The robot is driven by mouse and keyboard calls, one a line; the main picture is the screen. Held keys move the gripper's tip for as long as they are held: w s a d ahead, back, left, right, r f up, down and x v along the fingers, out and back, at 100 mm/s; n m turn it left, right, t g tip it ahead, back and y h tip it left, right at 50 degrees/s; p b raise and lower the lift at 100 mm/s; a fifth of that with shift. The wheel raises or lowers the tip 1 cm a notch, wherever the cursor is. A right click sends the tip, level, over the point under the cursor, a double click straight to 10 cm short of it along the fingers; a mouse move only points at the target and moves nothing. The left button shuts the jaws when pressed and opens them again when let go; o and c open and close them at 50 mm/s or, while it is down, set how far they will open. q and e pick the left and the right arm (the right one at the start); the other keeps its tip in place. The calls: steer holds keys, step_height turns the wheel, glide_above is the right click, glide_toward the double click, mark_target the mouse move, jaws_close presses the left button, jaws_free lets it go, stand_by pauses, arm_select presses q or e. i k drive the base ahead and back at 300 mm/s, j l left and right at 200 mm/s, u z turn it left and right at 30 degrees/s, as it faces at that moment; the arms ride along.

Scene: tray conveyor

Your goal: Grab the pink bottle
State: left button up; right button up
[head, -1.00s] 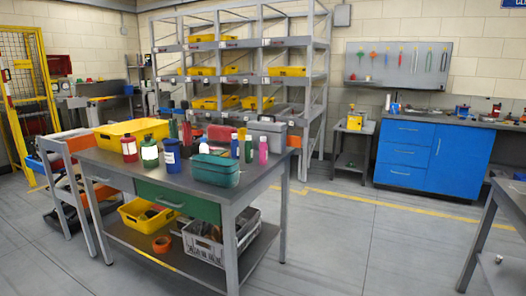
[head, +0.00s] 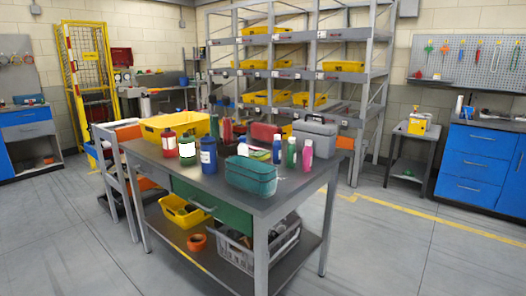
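The pink bottle (head: 307,155) stands upright near the right end of the grey workbench (head: 318,181), the rightmost of a short row of bottles. A green bottle (head: 291,153) stands just left of it, and a blue bottle (head: 277,150) left of that. A teal case (head: 251,177) lies in front and to the left of the row. Neither of my grippers shows in the head view.
A grey toolbox (head: 315,138) sits behind the pink bottle. A red bottle (head: 169,142) and a dark blue bottle (head: 208,155) stand further left, near a yellow bin (head: 170,126). Open floor (head: 385,245) lies right of the bench; a small side table (head: 410,150) stands beyond.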

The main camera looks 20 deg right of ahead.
mark_target(307, 156)
steer(key=i+l+u, duration=0.1)
steer(key=l, duration=0.25)
steer(key=i+l+u, duration=0.1)
steer(key=i+l, duration=0.15)
steer(key=i+l+u, duration=0.1)
steer(key=l, duration=0.4)
steer(key=i+l+u, duration=0.1)
steer(key=l, duration=0.3)
steer(key=i+l, duration=0.15)
steer(key=l, duration=0.25)
steer(key=i+u, duration=0.05)
